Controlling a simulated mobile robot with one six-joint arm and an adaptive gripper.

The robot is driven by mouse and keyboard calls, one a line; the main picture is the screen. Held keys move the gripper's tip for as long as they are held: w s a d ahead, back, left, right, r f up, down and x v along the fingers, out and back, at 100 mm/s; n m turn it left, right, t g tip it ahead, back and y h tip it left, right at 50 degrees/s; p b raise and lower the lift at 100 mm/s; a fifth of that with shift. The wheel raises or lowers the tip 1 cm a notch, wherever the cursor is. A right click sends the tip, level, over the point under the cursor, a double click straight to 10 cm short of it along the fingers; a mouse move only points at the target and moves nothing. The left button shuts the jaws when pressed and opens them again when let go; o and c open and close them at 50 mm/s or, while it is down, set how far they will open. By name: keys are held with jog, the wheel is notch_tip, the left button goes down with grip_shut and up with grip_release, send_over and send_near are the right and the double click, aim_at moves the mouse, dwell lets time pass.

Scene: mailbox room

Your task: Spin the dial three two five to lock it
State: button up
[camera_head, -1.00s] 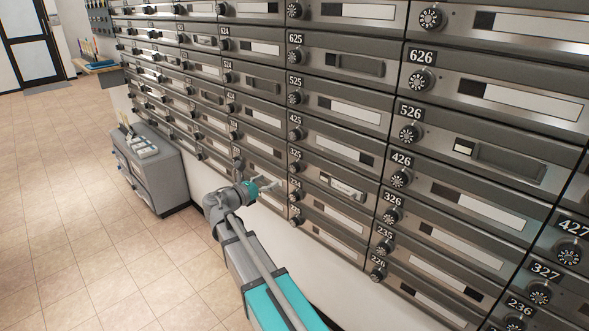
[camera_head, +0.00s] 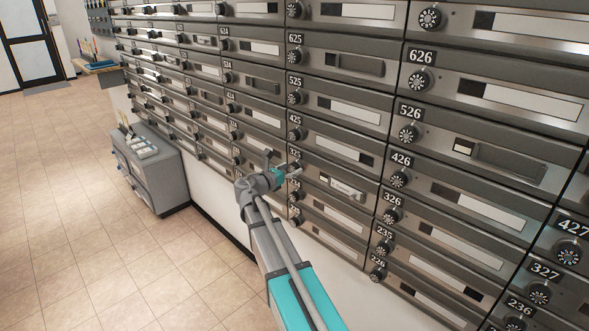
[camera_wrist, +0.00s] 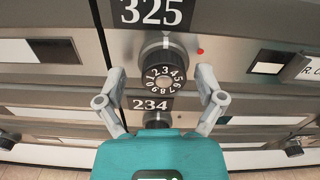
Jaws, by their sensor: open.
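The number plate 325 (camera_wrist: 152,12) is at the top of the wrist view. Its round black dial (camera_wrist: 163,75) with white digits sits just below, with a small red light (camera_wrist: 200,51) to its right. My gripper (camera_wrist: 162,84) is open, with one finger on each side of the dial; I cannot tell whether either touches it. In the head view my gripper (camera_head: 297,170) is at the 325 mailbox, and it covers that dial there. The 325 door carries a name label (camera_head: 345,188).
The 234 dial (camera_wrist: 156,119) lies just below, between my fingers. The 425 dial (camera_head: 296,134) is above. Mailboxes with similar dials fill the wall. A grey cabinet (camera_head: 152,180) stands on the floor at left, with open tiled floor around it.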

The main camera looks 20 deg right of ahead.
jog(key=c, duration=1.1)
jog(key=shift+d+r, duration=0.1)
jog(key=shift+d, duration=0.1)
jog(key=shift+c, duration=0.2)
jog(key=shift+w+a, duration=0.1)
jog(key=shift+a+m, duration=0.1)
jog(key=shift+m, duration=0.2)
